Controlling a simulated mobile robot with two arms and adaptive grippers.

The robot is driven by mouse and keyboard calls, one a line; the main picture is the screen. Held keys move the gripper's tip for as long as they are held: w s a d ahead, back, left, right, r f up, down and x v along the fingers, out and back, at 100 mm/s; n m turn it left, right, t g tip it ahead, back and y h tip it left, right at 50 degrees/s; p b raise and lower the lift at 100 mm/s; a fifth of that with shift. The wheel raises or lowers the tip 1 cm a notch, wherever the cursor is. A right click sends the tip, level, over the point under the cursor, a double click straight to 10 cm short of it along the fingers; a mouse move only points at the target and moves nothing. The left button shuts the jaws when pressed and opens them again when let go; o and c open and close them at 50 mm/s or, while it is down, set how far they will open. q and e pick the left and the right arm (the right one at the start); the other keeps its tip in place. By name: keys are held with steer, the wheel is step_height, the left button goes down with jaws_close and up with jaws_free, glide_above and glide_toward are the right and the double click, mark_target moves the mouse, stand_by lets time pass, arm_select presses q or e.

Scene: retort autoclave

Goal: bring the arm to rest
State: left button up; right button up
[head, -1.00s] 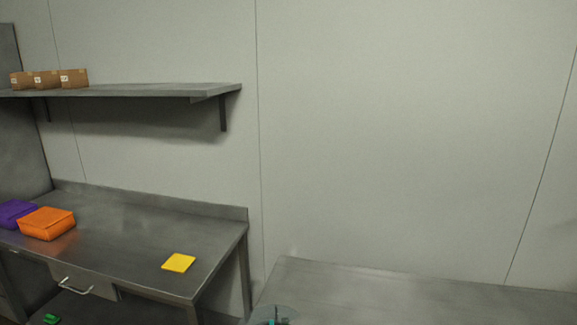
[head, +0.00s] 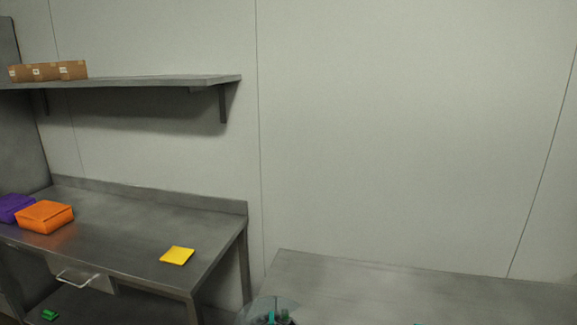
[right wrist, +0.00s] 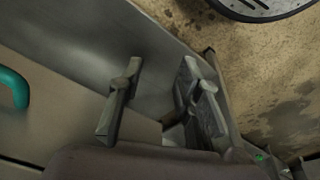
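My right gripper (right wrist: 158,95) shows in the right wrist view with its two dark fingers apart. I see nothing held between them. Behind the fingers are grey metal surfaces and a stained brown floor (right wrist: 285,75). I cannot see my right gripper clearly in the head view. My left gripper cannot be made out in the head view.
A steel table (head: 120,225) at left holds an orange box (head: 44,217), a purple box (head: 14,207) and a yellow flat item (head: 177,256). A wall shelf (head: 150,82) bears brown cartons (head: 45,71). Another steel surface (head: 400,290) is at lower right.

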steer(key=s+d+f+b, duration=0.1)
steer(key=s+f+b, duration=0.1)
steer(key=s+f, duration=0.7)
steer(key=s+d+f+g+b, duration=0.1)
steer(key=s+d+f, duration=0.1)
steer(key=s+f, duration=0.6)
step_height(320, 180, down, 6)
steer(key=shift+s+r+b, duration=0.2)
steer(key=shift+s+b, duration=0.15)
steer(key=shift+b, duration=0.05)
